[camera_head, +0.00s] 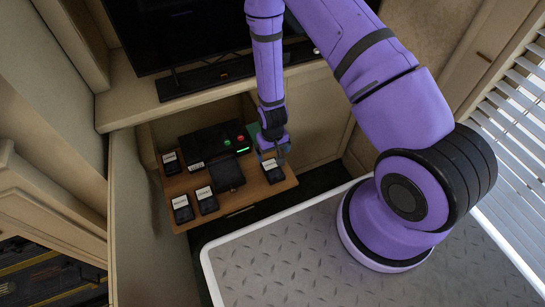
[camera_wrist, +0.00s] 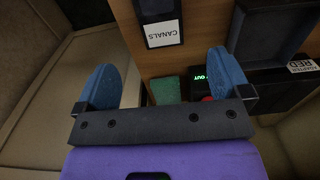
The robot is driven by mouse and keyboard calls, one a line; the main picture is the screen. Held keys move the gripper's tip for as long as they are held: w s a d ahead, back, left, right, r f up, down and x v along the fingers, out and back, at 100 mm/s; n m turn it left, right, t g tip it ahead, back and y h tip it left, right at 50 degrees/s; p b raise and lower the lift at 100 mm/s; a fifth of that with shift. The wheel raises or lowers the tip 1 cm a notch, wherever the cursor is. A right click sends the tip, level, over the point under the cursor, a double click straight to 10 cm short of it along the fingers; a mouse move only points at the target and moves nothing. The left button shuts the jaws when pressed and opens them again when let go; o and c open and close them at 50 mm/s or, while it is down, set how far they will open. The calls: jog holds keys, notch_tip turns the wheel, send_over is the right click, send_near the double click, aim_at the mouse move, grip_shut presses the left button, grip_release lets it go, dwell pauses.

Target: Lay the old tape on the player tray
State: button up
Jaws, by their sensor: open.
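My gripper (camera_head: 273,152) is over the right end of a wooden shelf, beside a black tape with a white label (camera_head: 272,172). In the wrist view its two blue fingers (camera_wrist: 158,82) are apart with nothing held between them. A tape labelled CANALS (camera_wrist: 163,22) lies ahead of the fingertips. The black player (camera_head: 205,143) has a red button, a green button and a green light. A black tray (camera_head: 229,173) sits in front of it, and shows at the upper right of the wrist view (camera_wrist: 262,42). I cannot tell which tape is the old one.
Other labelled black tapes lie on the shelf (camera_head: 240,203) at the left (camera_head: 172,165) and front (camera_head: 182,210), (camera_head: 206,201). A label reading ADAPTER RED (camera_wrist: 303,66) is near the player. A green pad (camera_wrist: 167,90) lies by the display. A screen (camera_head: 190,35) stands above.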

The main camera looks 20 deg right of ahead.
jog(key=shift+r, duration=0.45)
jog(key=w+d+r+t, duration=0.1)
jog(key=w+r, duration=0.1)
jog(key=r, duration=1.5)
jog(key=w+d+r+t, duration=0.1)
jog(key=r, duration=1.6)
jog(key=s+d+r+t, duration=0.1)
jog(key=s+r, duration=0.4)
jog(key=r, duration=0.3)
jog(key=s+d+r+t, duration=0.1)
jog(key=s+d+r, duration=0.1)
jog(key=s+r, duration=0.45)
jog(key=s+d+r+t, duration=0.1)
jog(key=s+r, duration=0.7)
jog(key=s, duration=0.4)
jog(key=shift+d, duration=0.15)
